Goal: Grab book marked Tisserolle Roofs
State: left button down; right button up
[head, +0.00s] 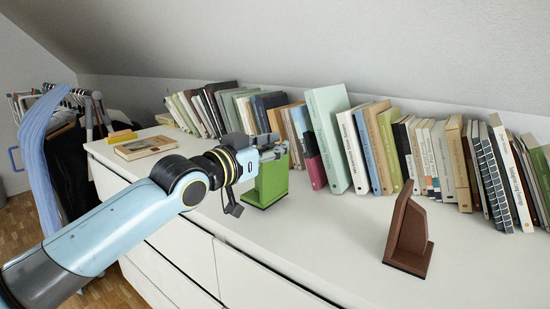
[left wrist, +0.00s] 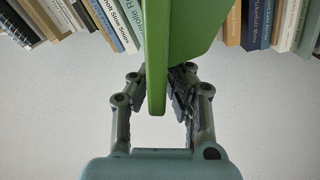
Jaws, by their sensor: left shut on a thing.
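My left gripper (head: 268,150) reaches in over the dresser from the left and is shut on a bright green bookend (head: 268,186). In the left wrist view the bookend (left wrist: 156,62) stands between the two fingers (left wrist: 158,82). In that view, a pale book spine (left wrist: 133,14) beside the bookend's left side carries lettering ending in "erolle Roofs"; the bookend hides part of it. The spine is apart from the fingers. I cannot tell surely which spine it is in the head view. My right gripper is out of view.
A long row of books (head: 459,160) lines the back of the white dresser (head: 335,232). A brown bookend (head: 408,238) stands at the front right. A flat book (head: 145,147) lies at the left end. The dresser top is clear between the two bookends.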

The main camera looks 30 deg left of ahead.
pick_arm(q)
jog(key=shift+f, duration=0.7)
jog(key=shift+r, duration=0.1)
jog(key=c, duration=1.7)
grip_release()
jog(key=shift+f, duration=0.3)
jog(key=shift+c, duration=0.2)
jog(key=o, duration=0.4)
jog(key=shift+r, duration=0.1)
